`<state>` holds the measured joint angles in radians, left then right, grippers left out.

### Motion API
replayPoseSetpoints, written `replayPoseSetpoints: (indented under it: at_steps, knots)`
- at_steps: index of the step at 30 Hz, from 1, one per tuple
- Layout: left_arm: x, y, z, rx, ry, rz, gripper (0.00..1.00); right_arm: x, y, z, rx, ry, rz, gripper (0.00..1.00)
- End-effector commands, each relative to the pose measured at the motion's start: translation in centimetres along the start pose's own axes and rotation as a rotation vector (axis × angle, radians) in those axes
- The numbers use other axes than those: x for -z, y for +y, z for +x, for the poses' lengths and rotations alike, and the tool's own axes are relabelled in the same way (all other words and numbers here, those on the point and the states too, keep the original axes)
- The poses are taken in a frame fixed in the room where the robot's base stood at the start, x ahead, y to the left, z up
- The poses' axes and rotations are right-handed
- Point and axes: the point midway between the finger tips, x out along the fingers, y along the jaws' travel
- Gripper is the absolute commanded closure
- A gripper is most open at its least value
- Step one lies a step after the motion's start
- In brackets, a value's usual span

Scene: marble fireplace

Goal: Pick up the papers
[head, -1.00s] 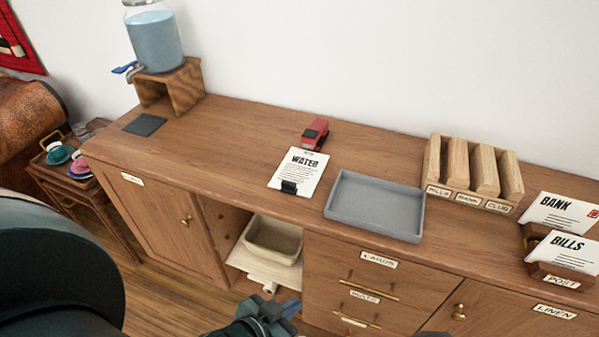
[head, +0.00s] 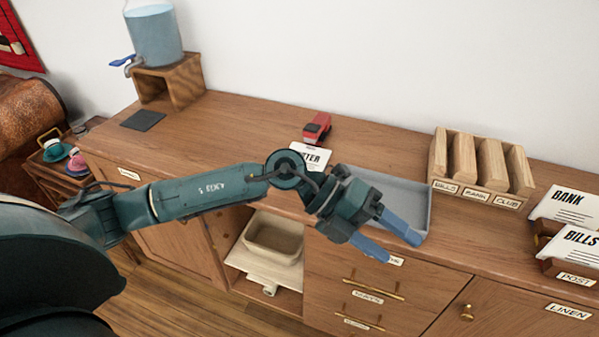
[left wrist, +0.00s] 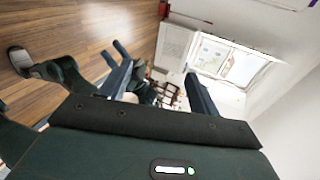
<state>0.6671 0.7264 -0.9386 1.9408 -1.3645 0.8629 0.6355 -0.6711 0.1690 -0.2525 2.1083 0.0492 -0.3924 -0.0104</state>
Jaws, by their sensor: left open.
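The white paper headed WATER (head: 312,153) lies on the wooden sideboard, left of the grey tray (head: 420,190). My left arm covers its lower part in the head view, and its black clip is hidden. Two more papers, marked BANK (head: 566,207) and BILLS (head: 572,246), stand in the wooden POST holder (head: 562,271) at the right. My left gripper (head: 403,251) is open and empty, in front of the tray's front right part in the picture. Its parted fingers also show in the left wrist view (left wrist: 155,62).
A red object (head: 317,127) sits behind the WATER paper. A water dispenser (head: 155,40) on a wooden stand is at the back left. The sideboard's middle left is clear.

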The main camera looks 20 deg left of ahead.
Motion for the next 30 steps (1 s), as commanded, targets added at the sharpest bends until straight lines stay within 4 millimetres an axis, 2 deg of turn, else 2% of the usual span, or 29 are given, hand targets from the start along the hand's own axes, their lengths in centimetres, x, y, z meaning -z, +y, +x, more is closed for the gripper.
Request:
replayPoseSetpoints:
  at_steps: [1,3,5,6,10,12,14,16,18,27,30]
  knots:
    - [-1.5,2.0,-1.8,-0.160,-0.014,0.066,0.38,-0.3,0.0,0.2,0.002,0.003,0.000,0.64]
    - [-3.5,4.8,-4.9,-0.389,-0.046,0.123,0.38,-0.4,-0.1,0.4,0.005,0.007,-0.001,0.64]
    - [-5.3,6.7,-8.3,-0.573,-0.094,0.150,0.38,-0.4,-0.1,0.4,0.008,0.013,-0.001,0.64]
    - [-6.5,7.6,-10.7,-0.686,-0.132,0.159,0.38,-0.3,-0.2,0.5,0.010,0.017,-0.001,0.64]
    - [-9.5,9.0,-18.1,-0.970,-0.267,0.154,0.38,-0.2,-0.3,0.5,0.015,0.027,-0.002,0.64]
    - [-10.3,9.2,-20.9,-1.066,-0.325,0.142,0.38,-0.2,-0.4,0.6,0.018,0.028,-0.002,0.64]
    - [-10.7,9.2,-22.6,-1.119,-0.360,0.131,0.38,-0.3,-0.5,0.6,0.020,0.028,-0.002,0.64]
    - [-11.0,9.4,-23.5,-1.152,-0.381,0.125,0.38,-0.2,-0.5,0.5,0.022,0.027,-0.003,0.64]
    - [-11.3,9.9,-23.6,-1.163,-0.385,0.121,0.38,-0.2,-0.5,0.5,0.022,0.027,-0.005,0.64]
    - [-13.2,14.6,-21.6,-1.160,-0.383,0.122,0.38,0.2,-0.5,0.2,0.019,0.025,-0.013,0.64]
    - [-13.6,15.6,-21.2,-1.159,-0.384,0.124,0.38,0.2,-0.5,0.1,0.019,0.023,-0.014,0.64]
